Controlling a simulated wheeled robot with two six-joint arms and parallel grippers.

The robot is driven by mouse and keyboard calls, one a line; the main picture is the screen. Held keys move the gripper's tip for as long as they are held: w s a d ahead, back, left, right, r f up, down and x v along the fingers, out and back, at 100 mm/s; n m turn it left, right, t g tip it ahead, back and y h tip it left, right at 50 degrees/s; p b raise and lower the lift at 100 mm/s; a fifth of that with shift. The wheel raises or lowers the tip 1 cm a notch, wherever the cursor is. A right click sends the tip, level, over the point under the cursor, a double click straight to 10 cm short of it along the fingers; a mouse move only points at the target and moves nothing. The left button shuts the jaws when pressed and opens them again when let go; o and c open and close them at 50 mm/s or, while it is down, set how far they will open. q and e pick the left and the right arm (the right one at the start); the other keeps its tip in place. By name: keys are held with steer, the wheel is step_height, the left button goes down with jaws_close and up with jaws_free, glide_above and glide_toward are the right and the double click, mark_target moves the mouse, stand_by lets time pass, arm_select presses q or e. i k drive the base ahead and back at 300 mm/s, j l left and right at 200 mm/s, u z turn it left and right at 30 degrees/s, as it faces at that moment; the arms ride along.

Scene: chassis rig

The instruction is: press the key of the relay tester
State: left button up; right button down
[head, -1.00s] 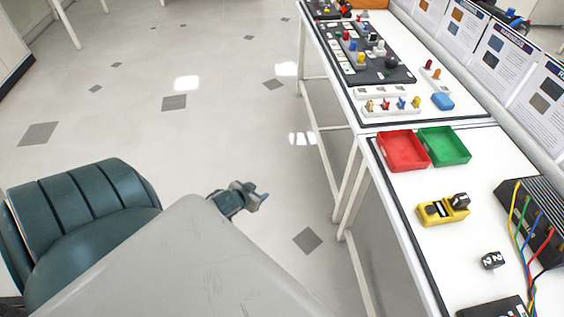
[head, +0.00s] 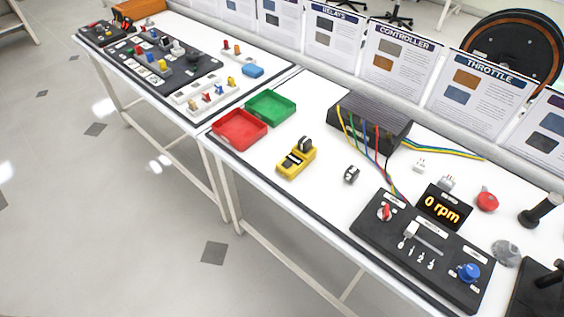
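The yellow tester (head: 296,160) lies on the near white table, right of the red tray. It has a dark block standing at its far end and dark and pale patches on its top. It looks like the relay tester; its key is too small to make out. A small black-and-white block (head: 351,174) lies to its right, apart from it. Neither of my grippers shows in the head view now.
A red tray (head: 239,142) and a green tray (head: 285,94) stand left of the tester. A black controller box (head: 346,139) with coloured wires is behind it. A black panel with a "0 rpm" display (head: 441,208) is at right. White tabletop surrounds the tester.

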mark_target(287, 164)
steer(key=z, duration=0.45)
steer(key=i+j+z, duration=0.15)
steer(key=j+z, duration=0.3)
steer(key=j, duration=0.3)
steer(key=j+z, duration=0.45)
steer(key=j, duration=1.6)
steer(key=z, duration=0.05)
